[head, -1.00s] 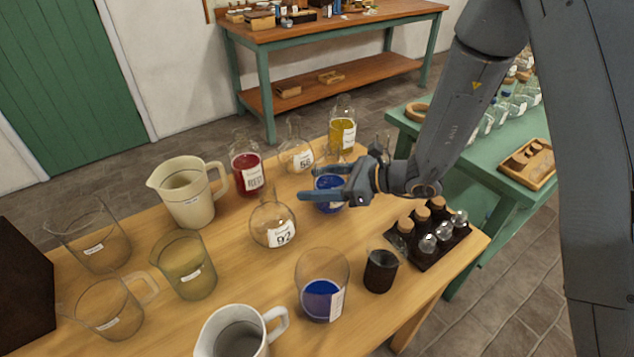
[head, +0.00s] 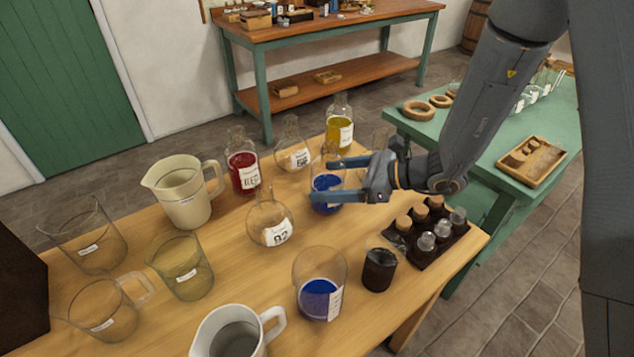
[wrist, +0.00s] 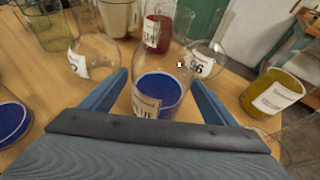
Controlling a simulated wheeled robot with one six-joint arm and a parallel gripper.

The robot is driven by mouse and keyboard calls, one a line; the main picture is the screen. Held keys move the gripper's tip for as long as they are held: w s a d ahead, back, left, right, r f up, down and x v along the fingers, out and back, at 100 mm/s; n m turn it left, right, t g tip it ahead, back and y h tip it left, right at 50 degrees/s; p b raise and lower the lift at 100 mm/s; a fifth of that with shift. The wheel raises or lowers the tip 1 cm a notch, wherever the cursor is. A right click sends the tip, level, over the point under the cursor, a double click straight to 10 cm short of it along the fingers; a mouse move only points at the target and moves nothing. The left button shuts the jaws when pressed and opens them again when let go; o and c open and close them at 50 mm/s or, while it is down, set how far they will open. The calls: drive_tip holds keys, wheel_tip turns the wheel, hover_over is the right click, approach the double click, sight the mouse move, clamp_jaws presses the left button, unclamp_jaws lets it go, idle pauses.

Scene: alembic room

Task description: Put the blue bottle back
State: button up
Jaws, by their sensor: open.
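The blue bottle (head: 326,190) is a clear glass bottle with blue liquid and a white label. It stands upright on the wooden table. My gripper (head: 338,178) is open, with its fingers on either side of the bottle. In the wrist view the bottle (wrist: 160,98) stands between the two fingertips (wrist: 160,84), with a gap on each side. A finger hides part of the bottle in the head view.
A red bottle (head: 243,168), a yellow bottle (head: 339,130) and clear round flasks (head: 270,222) stand close by. A beaker with blue liquid (head: 319,292), a dark cup (head: 379,270) and a vial rack (head: 430,242) are nearer. A green table (head: 480,150) is at right.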

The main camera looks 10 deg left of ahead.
drive_tip(key=v, duration=0.7)
drive_tip(key=shift+d+b, duration=0.25)
drive_tip(key=shift+b, duration=0.2)
drive_tip(key=shift+r, duration=0.15)
